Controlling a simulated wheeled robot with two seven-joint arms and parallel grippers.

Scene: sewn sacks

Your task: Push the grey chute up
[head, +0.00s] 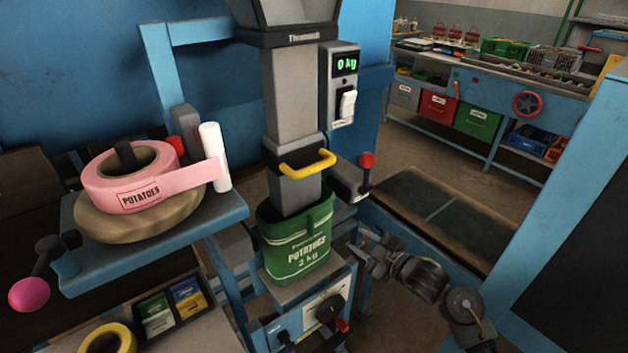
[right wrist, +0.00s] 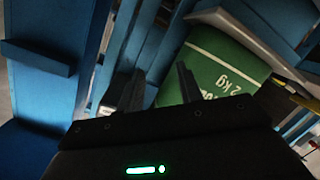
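The grey chute (head: 297,192) hangs upright below the weighing column in the head view, with a yellow handle (head: 307,164) across its front. Its lower end is inside the mouth of a green sack (head: 300,250) marked potatoes 2 kg, so that end is hidden. The sack stands upright on a small blue-framed stand; part of it shows in the right wrist view (right wrist: 215,62). My right gripper (head: 362,252) is to the right of the sack, below the handle and apart from it. Its fingers (right wrist: 160,78) are spread and empty. My left gripper is out of view.
A scale box (head: 341,85) reading 0 kg is on the column's right, with a red-knobbed lever (head: 366,162) below. A blue shelf (head: 160,243) with a pink tape roll (head: 130,178) stands left. A blue post (head: 560,200) rises at right.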

